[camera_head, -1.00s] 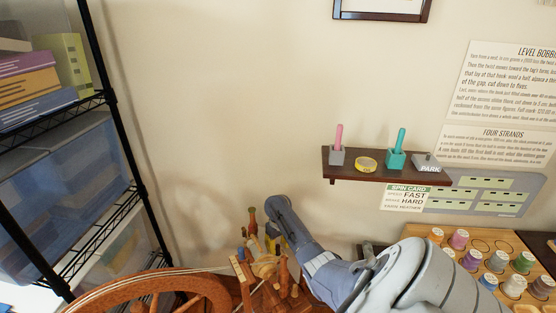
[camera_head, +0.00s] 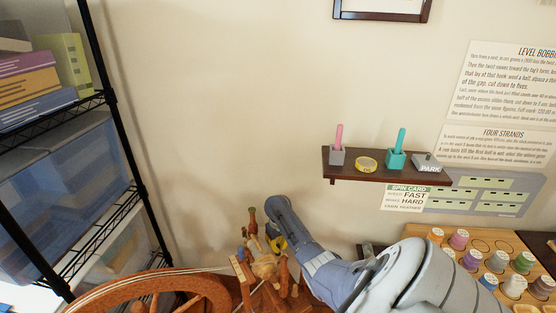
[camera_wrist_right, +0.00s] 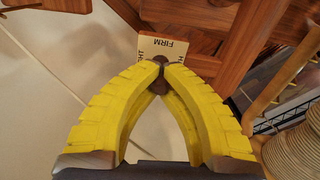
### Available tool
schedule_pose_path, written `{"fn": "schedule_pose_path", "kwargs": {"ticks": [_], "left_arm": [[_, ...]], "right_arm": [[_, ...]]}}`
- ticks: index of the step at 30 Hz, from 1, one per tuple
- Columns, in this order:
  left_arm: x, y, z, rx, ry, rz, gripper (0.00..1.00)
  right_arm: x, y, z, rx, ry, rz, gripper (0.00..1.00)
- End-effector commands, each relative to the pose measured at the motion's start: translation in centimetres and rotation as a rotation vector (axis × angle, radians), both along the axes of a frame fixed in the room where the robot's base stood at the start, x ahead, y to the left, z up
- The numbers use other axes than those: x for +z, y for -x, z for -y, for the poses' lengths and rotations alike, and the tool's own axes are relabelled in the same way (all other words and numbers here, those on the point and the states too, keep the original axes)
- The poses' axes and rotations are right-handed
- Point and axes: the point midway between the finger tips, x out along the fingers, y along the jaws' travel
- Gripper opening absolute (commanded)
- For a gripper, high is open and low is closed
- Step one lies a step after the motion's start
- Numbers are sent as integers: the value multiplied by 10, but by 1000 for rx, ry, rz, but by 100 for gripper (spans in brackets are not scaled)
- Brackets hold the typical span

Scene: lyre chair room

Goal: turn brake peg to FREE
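My right gripper (camera_head: 278,243) reaches down to the wooden spinning wheel (camera_head: 160,281) in the head view. Its yellow fingers, seen closely in the right wrist view (camera_wrist_right: 162,68), are drawn together at the tips around the dark brown brake peg (camera_wrist_right: 158,86). The peg's round end shows between and behind the fingertips, which hide much of it. A cream label (camera_wrist_right: 162,46) behind the peg reads FIRM upside down, with partly cut words along its sides. I cannot read FREE or see the peg's pointing direction. My left gripper is not in view.
A brown wall shelf (camera_head: 375,173) holds two small pots, a yellow roll and a PARK block. A spin card (camera_head: 407,198) hangs below it. A bobbin board (camera_head: 483,244) stands at the right, a black wire rack (camera_head: 110,100) at the left. A wound bobbin (camera_wrist_right: 295,152) is near the fingers.

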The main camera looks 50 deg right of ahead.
Motion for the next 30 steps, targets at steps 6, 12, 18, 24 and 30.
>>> {"fn": "schedule_pose_path", "kwargs": {"ticks": [6, 12, 18, 24, 30], "left_arm": [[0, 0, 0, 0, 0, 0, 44], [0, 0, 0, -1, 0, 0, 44], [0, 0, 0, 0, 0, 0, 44], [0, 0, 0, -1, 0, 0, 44], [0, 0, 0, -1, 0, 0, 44]], "right_arm": [[-1, 1, 0, 106, 0, -3, 0], [-1, 1, 1, 317, 1, -4, 0], [-1, 1, 0, 452, -1, -3, 0], [-1, 1, 0, 482, -1, -4, 0], [-1, 1, 0, 481, -1, -4, 0]]}}
